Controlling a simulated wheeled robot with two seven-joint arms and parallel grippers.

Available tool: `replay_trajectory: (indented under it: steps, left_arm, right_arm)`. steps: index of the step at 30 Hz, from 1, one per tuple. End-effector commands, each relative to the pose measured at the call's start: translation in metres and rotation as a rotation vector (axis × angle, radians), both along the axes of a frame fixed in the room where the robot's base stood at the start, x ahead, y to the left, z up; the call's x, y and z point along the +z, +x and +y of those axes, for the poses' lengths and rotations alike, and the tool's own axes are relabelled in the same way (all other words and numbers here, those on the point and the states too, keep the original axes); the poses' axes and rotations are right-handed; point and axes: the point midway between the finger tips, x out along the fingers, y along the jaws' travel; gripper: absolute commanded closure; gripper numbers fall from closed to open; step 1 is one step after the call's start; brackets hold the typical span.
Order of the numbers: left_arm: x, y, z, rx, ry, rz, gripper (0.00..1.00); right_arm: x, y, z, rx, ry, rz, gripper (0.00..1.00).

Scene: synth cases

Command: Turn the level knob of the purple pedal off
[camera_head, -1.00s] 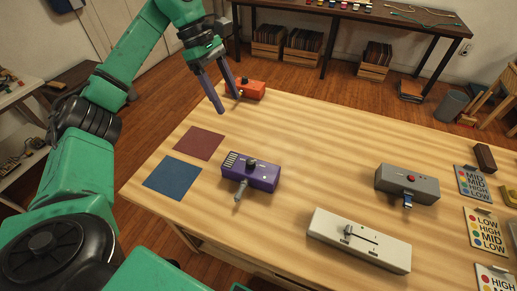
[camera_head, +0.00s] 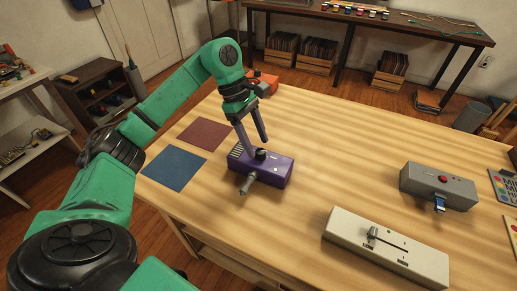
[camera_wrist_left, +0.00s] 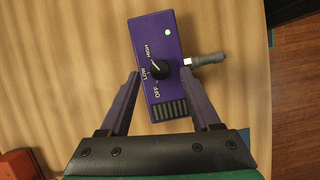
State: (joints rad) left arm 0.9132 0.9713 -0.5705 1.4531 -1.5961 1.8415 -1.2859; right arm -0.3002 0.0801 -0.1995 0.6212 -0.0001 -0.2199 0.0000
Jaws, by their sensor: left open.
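The purple pedal (camera_head: 270,170) lies on the wooden table, with a grey plug (camera_head: 247,186) in its near side. Its black level knob (camera_head: 261,154) stands on top near the slotted end. In the left wrist view the knob (camera_wrist_left: 160,69) has the labels OFF, LOW and HIGH around it, and its white mark seems to point toward LOW. My left gripper (camera_head: 253,145) is open, pointing down over the pedal at the knob. In the left wrist view its fingers (camera_wrist_left: 159,74) lie on either side of the pedal's lower part, apart from the knob. My right gripper is not in view.
An orange pedal (camera_head: 263,80) sits behind my left gripper. A maroon square (camera_head: 203,133) and a blue square (camera_head: 174,168) lie left of the purple pedal. A grey box (camera_head: 438,180) and a white slider box (camera_head: 385,247) stand to the right. The table middle is clear.

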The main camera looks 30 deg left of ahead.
Motion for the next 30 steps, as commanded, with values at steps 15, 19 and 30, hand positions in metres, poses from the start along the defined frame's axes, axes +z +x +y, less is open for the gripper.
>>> replay_trajectory:
  steps: [15,19,30]
  left_arm:
    - [-0.021,0.000,-0.009,-0.001,-0.001,-0.001,0.71]
    - [-0.021,0.000,-0.009,-0.001,0.000,0.000,1.00]
    - [-0.021,-0.001,-0.008,0.047,0.001,-0.001,1.00]
  right_arm:
    - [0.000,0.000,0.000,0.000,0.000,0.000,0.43]
    - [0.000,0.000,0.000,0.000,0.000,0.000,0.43]
    - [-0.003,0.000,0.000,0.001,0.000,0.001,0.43]
